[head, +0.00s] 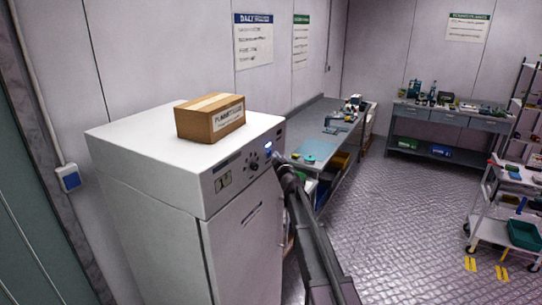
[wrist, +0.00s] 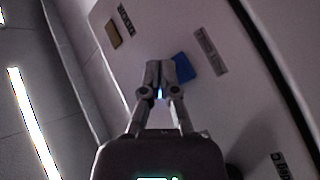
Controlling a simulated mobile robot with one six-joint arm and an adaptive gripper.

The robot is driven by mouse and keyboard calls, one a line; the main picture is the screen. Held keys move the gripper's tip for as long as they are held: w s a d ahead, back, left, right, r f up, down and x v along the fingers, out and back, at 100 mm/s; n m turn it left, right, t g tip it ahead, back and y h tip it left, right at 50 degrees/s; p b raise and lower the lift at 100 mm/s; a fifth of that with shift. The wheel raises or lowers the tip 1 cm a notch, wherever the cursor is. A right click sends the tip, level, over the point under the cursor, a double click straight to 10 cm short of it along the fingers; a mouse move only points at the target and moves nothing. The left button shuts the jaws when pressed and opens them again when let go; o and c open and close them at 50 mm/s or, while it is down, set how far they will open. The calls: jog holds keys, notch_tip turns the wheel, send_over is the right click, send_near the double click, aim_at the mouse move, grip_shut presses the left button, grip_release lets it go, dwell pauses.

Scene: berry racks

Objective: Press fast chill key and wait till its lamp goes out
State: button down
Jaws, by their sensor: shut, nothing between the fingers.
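The white chiller cabinet (head: 165,160) stands at the left in the head view, with a dark knob (head: 253,165) and a small display (head: 222,181) on its front panel. A small blue glow (head: 268,147) shows near the panel's right end. My gripper (head: 277,161) is at that end, beside the glow. In the wrist view my gripper (wrist: 160,72) is shut and empty, its tips close to the panel. A blue rectangle (wrist: 184,67) lies just right of the tips, partly hidden by them. I cannot tell whether they touch it. No lamp can be clearly told apart.
A cardboard box (head: 210,118) sits on the cabinet's top. A workbench (head: 325,135) with tools stands behind my arm. Another bench (head: 440,117) is at the back, and a trolley (head: 515,178) at the right. The metal floor (head: 410,210) between is clear.

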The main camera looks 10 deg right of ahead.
jog(key=shift+d, duration=0.1)
jog(key=s+d, duration=0.1)
jog(key=d, duration=0.1)
jog(key=s+d, duration=0.2)
dwell(0.8)
dwell(0.5)
jog(key=s+d+f+m+g+h+b, duration=0.3)
jog(key=s+d+f+m+g+h, duration=0.15)
jog(key=s+f, duration=0.45)
jog(key=s+d+f+m+g+h+b, duration=0.35)
jog(key=s+f+m, duration=0.25)
jog(key=s+f, duration=0.3)
jog(key=s+a+f+g+y+b, duration=0.1)
jog(key=s+a+f+g, duration=0.2)
jog(key=s, duration=0.5)
jog(key=s+a+f+g+y+b, duration=0.2)
jog(key=s+f, duration=0.4)
jog(key=s, duration=0.3)
jog(key=s+a+f+g+y+b, duration=0.2)
jog(key=s+a+f+g, duration=0.2)
jog(key=s, duration=0.4)
jog(key=shift+s+f+m+g, duration=0.35)
jog(key=shift+f+m+g, duration=0.1)
jog(key=shift+g, duration=0.35)
